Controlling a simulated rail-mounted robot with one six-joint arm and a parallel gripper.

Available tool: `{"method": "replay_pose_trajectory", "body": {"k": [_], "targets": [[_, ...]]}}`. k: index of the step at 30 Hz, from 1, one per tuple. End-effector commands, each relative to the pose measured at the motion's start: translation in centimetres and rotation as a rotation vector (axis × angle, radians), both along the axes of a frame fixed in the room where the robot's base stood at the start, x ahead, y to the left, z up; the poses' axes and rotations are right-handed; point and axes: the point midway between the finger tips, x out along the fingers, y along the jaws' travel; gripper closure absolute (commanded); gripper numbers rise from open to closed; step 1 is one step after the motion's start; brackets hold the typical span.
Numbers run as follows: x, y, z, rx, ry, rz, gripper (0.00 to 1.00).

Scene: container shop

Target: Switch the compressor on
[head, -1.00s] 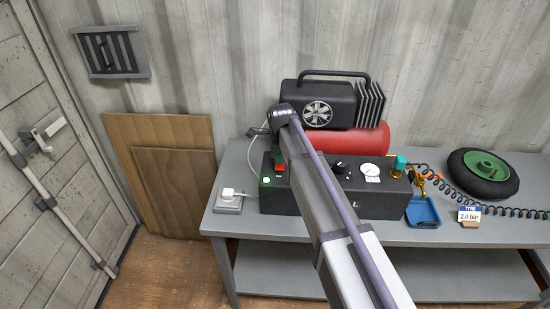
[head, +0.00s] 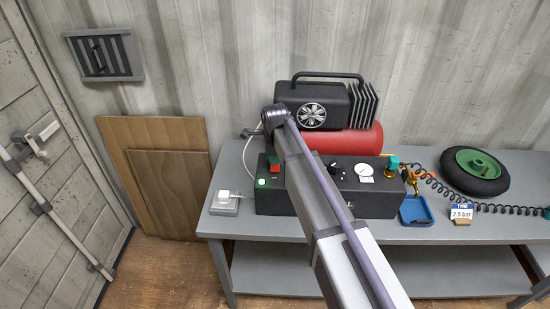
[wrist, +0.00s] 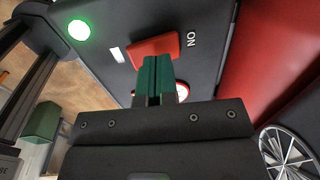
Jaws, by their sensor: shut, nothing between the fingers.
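The compressor has a black motor (head: 325,102) over a red tank (head: 345,140), with a black control box (head: 335,195) in front. On the box is a red switch (head: 275,168); it also shows in the wrist view (wrist: 168,44), tilted, beside the word ON. A round lamp (head: 261,182) glows green, bright in the wrist view (wrist: 79,30). My gripper (wrist: 155,62) is shut and empty, its green fingertips right at the red switch and overlapping its edge. I cannot tell whether they touch. My arm hides part of the box in the head view.
A white plug sits in a socket block (head: 225,205) left of the box.

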Motion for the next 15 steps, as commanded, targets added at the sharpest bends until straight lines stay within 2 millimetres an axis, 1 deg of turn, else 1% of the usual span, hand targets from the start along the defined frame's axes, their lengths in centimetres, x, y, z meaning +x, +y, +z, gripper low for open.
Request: {"method": "replay_pose_trajectory", "body": {"k": [1,5,9,12,15], "targets": [[0.2,0.0,1.5,0.0,0.0,-0.001,1.0],[0.6,-0.2,4.5,0.0,0.0,-0.002,1.0],[1.1,-0.2,8.2,0.0,0.0,-0.002,1.0],[1.5,-0.2,10.6,0.0,0.0,-0.002,1.0],[1.8,-0.2,12.3,0.0,0.0,-0.002,1.0]]}}
